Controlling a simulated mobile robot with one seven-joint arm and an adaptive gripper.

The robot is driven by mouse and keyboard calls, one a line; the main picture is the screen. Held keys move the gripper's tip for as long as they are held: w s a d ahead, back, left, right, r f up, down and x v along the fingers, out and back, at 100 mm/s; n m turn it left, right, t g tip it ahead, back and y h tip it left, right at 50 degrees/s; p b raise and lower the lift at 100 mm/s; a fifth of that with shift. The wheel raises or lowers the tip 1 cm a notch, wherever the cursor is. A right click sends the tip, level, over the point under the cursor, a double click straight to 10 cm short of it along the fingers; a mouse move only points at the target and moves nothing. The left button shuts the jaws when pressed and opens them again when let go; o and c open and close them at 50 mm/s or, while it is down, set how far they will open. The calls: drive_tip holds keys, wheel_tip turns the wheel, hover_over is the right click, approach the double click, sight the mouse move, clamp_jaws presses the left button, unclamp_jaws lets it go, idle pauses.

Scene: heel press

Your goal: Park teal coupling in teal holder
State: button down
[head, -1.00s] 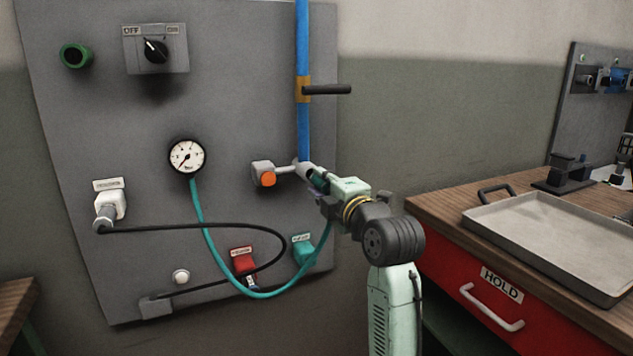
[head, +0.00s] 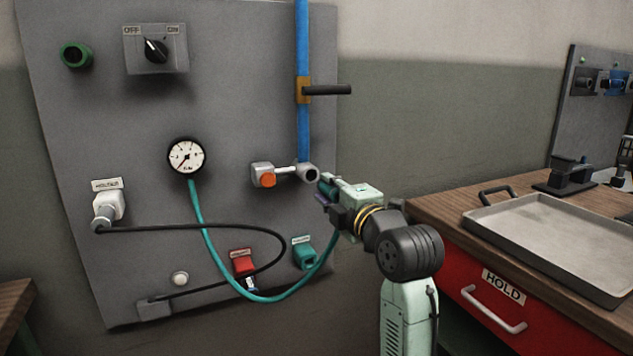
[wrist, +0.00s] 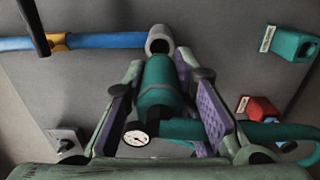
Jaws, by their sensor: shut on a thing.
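My gripper (head: 326,192) is shut on the teal coupling (wrist: 158,90), which shows between the purple finger pads in the wrist view. The teal hose runs from the coupling to the gauge (head: 187,157). The coupling's front end lies close to the grey pipe outlet (wrist: 159,40); in the head view a small gap shows between my gripper and the outlet (head: 309,173). The teal holder (head: 304,253) is on the panel, low and to the right of the red holder (head: 243,262). It also shows at the upper right of the wrist view (wrist: 292,44), apart from my gripper.
The blue pipe (head: 303,130) with a black lever (head: 327,90) rises above the outlet. An orange-ended fitting (head: 265,176) sits left of it. A black cable (head: 200,228) loops across the panel. A bench with a metal tray (head: 560,240) stands right.

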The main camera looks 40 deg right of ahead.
drive_tip(key=shift+s+a+f+b, duration=0.1)
drive_tip(key=shift+s+f+b, duration=0.1)
drive_tip(key=shift+b, duration=0.25)
wheel_tip(320, 180, down, 24)
drive_tip(key=b, duration=2.1)
drive_tip(key=shift+r, duration=0.15)
drive_tip(key=shift+x, duration=2.45)
drive_tip(key=shift+w+b, duration=0.35)
drive_tip(key=shift+w, duration=0.6)
idle(0.9)
